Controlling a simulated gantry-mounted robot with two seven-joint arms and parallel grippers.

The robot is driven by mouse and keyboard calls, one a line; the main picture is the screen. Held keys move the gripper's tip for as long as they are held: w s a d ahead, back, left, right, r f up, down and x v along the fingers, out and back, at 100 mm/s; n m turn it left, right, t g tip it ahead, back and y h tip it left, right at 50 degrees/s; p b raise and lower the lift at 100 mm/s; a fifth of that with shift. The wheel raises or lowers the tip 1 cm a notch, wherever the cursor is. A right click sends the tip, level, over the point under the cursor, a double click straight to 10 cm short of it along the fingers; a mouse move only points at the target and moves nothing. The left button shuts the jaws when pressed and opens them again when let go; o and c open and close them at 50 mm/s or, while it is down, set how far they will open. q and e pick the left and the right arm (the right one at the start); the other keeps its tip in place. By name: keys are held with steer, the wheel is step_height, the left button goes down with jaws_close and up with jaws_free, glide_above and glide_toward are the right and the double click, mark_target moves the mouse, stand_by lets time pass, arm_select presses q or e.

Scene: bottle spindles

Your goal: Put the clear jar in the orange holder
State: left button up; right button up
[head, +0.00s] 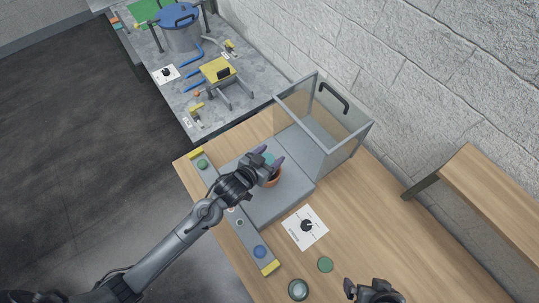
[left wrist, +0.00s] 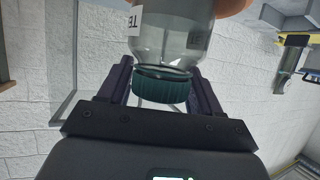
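The clear jar (left wrist: 172,38) has a dark teal ribbed lid (left wrist: 162,84) and a white label. In the left wrist view the lid is between the fingers of my left gripper (left wrist: 162,88), which look closed against its sides. In the head view my left gripper (head: 268,158) is over the grey tray, with the teal lid between its fingertips. The orange holder (head: 272,183) shows just below, mostly hidden by the gripper; part of it shows beyond the jar in the wrist view (left wrist: 232,6). How deep the jar sits in it is hidden. My right gripper (head: 372,291) is at the bottom edge, empty as far as visible.
A clear-walled box with a black handle (head: 333,98) stands behind the grey tray (head: 272,210). A grey bar with yellow ends (head: 248,240) runs along the table's left edge. A printed sheet (head: 305,229), green disc (head: 325,265) and round dark-rimmed container (head: 298,289) lie nearer.

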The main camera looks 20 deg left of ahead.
arm_select(q)
steer(key=shift+o, duration=1)
steer(key=shift+r, duration=0.15)
steer(key=shift+s+r, duration=0.1)
steer(key=shift+s, duration=0.05)
steer(key=v, duration=1.1)
steer(key=s+a+f+g+y, duration=0.1)
steer(key=s+g, duration=0.3)
steer(key=s, duration=0.4)
steer(key=s+a+f+n+g+y, duration=0.1)
steer(key=s+f+g, duration=0.3)
steer(key=s, duration=0.4)
steer(key=shift+a+g+y+b, duration=0.3)
steer(key=shift+a+g+y, duration=0.4)
steer(key=shift+a+g, duration=0.15)
steer(key=shift+w+r, duration=0.1)
